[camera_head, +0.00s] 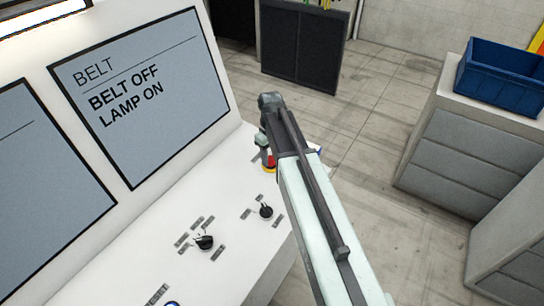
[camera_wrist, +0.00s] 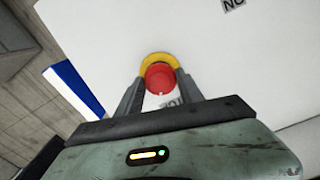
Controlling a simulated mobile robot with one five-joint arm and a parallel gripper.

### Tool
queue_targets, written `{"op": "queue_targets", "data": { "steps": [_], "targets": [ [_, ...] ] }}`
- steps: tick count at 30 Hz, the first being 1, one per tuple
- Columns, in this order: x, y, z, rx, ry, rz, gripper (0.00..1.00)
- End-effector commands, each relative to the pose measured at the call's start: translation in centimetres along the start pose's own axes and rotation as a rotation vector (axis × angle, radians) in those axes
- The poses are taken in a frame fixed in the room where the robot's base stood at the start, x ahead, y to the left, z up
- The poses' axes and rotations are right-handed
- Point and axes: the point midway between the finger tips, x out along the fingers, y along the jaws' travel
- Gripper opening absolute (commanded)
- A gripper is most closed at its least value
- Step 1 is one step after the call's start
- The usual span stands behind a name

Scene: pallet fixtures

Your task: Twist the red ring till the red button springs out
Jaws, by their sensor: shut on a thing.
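The red button (camera_wrist: 160,78) stands on the white panel, with a yellow collar (camera_wrist: 156,58) around its base. In the wrist view my gripper (camera_wrist: 160,90) has one dark finger on each side of the red head and is shut on it. I cannot tell the red ring apart from the button. In the head view a bit of the red head (camera_head: 270,164) shows at the far end of the panel, and my gripper (camera_head: 268,150) is over it, mostly hidden by my arm.
The white panel (camera_head: 190,265) carries two black knobs (camera_head: 204,242) with small labels. A blue crate (camera_head: 500,75) stands on a grey cabinet at right. The floor between is clear.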

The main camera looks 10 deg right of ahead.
Motion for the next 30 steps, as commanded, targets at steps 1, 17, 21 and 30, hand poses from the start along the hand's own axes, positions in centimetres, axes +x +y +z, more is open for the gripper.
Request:
{"op": "queue_targets", "data": {
  "steps": [1, 17, 21, 30],
  "targets": [
    [0.02, -0.01, -0.05, 0.015, 0.002, 0.000, 0.04],
    [0.04, -0.02, -0.04, 0.059, 0.002, -0.001, 0.04],
    [0.04, -0.02, -0.03, 0.059, 0.002, -0.001, 0.64],
    [0.00, -0.01, 0.00, 0.059, 0.001, -0.001, 0.66]
  ]
}}
